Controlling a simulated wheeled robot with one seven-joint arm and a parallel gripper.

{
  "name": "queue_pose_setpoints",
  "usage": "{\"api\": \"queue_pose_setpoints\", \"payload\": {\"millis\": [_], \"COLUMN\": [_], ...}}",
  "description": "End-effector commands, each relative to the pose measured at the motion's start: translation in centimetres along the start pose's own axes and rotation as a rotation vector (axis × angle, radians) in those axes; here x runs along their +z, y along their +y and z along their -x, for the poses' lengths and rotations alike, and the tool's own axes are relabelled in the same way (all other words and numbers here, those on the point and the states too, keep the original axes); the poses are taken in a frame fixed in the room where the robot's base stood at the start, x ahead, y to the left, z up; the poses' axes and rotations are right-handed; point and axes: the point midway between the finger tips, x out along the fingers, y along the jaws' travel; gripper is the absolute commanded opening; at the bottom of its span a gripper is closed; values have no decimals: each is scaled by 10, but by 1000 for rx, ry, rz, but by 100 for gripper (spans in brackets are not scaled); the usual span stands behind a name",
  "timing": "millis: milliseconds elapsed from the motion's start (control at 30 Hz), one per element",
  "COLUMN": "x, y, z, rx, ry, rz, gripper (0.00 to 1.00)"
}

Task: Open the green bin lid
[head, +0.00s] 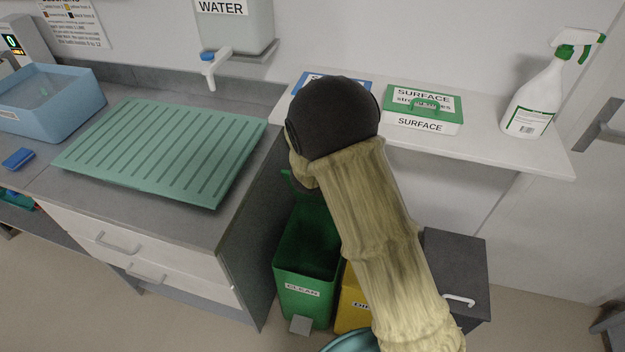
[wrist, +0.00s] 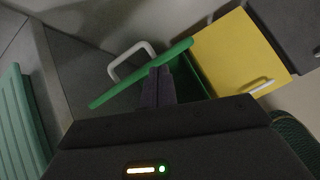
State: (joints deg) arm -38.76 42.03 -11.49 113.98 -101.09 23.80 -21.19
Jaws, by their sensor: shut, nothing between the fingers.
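The green bin (head: 305,262), labelled CLEAN, stands on the floor beside the counter. Its dark inside shows from above in the head view. Its green lid (head: 298,186) is raised at the back, partly hidden by my arm. In the wrist view the lid (wrist: 118,88) shows nearly edge-on, with its white handle (wrist: 131,60) on the far side. The bin's inside (wrist: 190,82) shows to the right of the fingers. My gripper (wrist: 158,78) is shut and empty, its fingertips at the lid's near side; I cannot tell whether they touch. The head view hides the gripper.
A yellow bin (head: 352,300) and a dark grey bin (head: 458,262) stand to the right of the green one. The counter (head: 225,225) is close on the left. A white shelf (head: 500,150) with boxes and a spray bottle (head: 534,98) runs above the bins.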

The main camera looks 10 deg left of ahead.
Motion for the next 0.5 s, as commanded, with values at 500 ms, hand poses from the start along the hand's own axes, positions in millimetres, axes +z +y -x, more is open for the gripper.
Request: {"api": "queue_pose_setpoints", "payload": {"millis": [500], "x": [36], "y": [-174], "z": [89], "rx": [-397], "ry": [112], "rz": [-1317], "gripper": [0]}}
